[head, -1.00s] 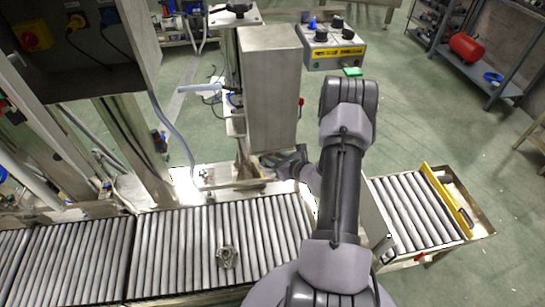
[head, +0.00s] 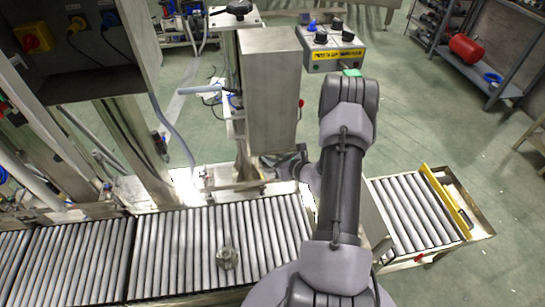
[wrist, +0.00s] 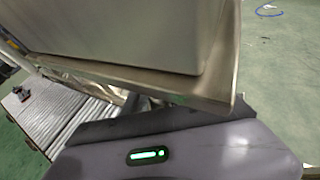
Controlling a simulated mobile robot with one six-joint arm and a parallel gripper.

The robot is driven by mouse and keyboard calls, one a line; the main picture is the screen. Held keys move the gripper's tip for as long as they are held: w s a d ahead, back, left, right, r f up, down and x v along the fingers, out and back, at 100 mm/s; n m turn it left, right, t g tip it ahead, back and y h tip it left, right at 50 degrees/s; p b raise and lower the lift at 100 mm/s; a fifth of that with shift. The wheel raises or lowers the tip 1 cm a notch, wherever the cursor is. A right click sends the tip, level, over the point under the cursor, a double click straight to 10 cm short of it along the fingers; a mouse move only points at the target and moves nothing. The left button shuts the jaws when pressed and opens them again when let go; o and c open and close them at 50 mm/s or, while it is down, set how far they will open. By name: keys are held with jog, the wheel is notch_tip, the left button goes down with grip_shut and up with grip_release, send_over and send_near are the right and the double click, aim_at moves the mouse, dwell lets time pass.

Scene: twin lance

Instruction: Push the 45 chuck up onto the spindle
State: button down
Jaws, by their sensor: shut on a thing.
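My gripper (head: 268,163) reaches in from the right, low beside the steel housing (head: 270,90) of the lance machine. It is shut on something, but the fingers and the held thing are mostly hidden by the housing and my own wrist. I take the held thing to be the 45 chuck, though I cannot make out its shape. The spindle cannot be made out in either view. In the wrist view the housing (wrist: 120,35) fills the top, close above my gripper's dark body, and covers the fingertips.
A roller conveyor (head: 170,250) runs along the front, with a small metal part (head: 227,258) on it. A shorter roller section (head: 410,205) with a yellow bar (head: 447,200) lies to the right. A control box (head: 334,55) stands behind the arm. Open green floor lies right.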

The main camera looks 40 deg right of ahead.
jog(key=shift+r+p, duration=0.6)
jog(key=shift+r, duration=0.4)
jog(key=shift+f+b, duration=1.2)
jog(key=shift+f, duration=0.25)
